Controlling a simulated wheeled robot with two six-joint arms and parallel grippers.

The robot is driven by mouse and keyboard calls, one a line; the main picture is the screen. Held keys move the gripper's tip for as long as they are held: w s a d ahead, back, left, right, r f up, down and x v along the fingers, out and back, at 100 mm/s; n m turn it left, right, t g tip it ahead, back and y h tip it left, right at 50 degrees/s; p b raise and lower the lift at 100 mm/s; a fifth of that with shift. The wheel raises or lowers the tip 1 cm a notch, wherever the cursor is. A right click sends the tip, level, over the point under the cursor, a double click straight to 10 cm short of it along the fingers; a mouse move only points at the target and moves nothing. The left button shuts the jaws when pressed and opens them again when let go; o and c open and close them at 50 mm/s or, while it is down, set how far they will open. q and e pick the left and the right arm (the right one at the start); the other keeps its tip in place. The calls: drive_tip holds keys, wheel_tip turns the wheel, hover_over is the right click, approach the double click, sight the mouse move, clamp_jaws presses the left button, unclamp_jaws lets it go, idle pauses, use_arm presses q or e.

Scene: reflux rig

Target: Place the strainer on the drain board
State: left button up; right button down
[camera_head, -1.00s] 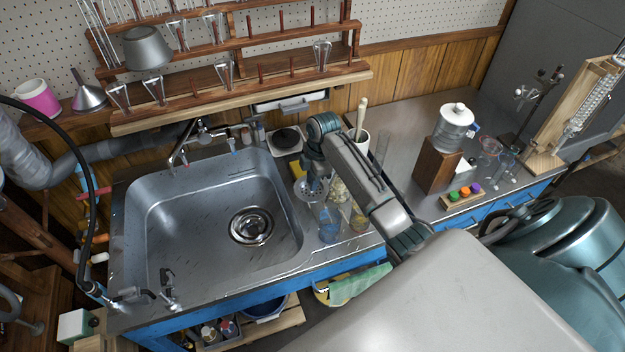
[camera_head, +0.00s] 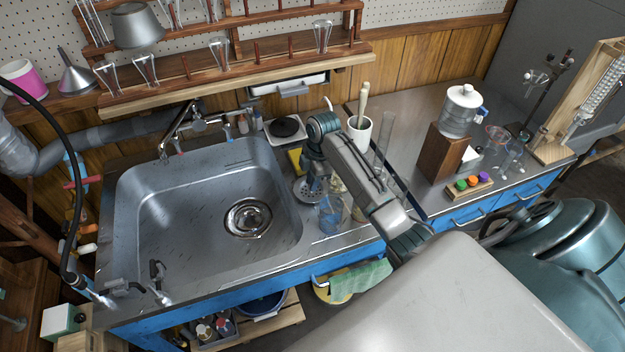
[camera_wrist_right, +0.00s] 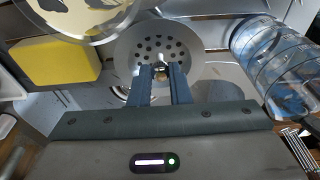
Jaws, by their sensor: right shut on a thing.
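The strainer (camera_wrist_right: 160,50) is a round metal disc with holes and a small knob in the middle. In the right wrist view my right gripper (camera_wrist_right: 160,75) is shut on that knob. In the head view the strainer (camera_head: 304,191) shows below my right gripper (camera_head: 311,183), over the steel strip (camera_head: 290,255) between sink and glassware. I cannot tell whether it touches the steel. No separately marked drain board stands out; the steel top beside the sink is the likely surface. My left gripper is not in view.
The sink (camera_head: 170,225) with its round drain (camera_head: 248,218) lies left of the strainer. A blue-tinted beaker (camera_head: 330,215) stands close on its right. A yellow sponge (camera_wrist_right: 55,62) and a glass dish (camera_wrist_right: 85,15) are close by. A white crock (camera_head: 359,133) stands behind.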

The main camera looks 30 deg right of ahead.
drive_tip(key=shift+f, duration=0.5)
drive_tip(key=c, duration=1.3)
unclamp_jaws()
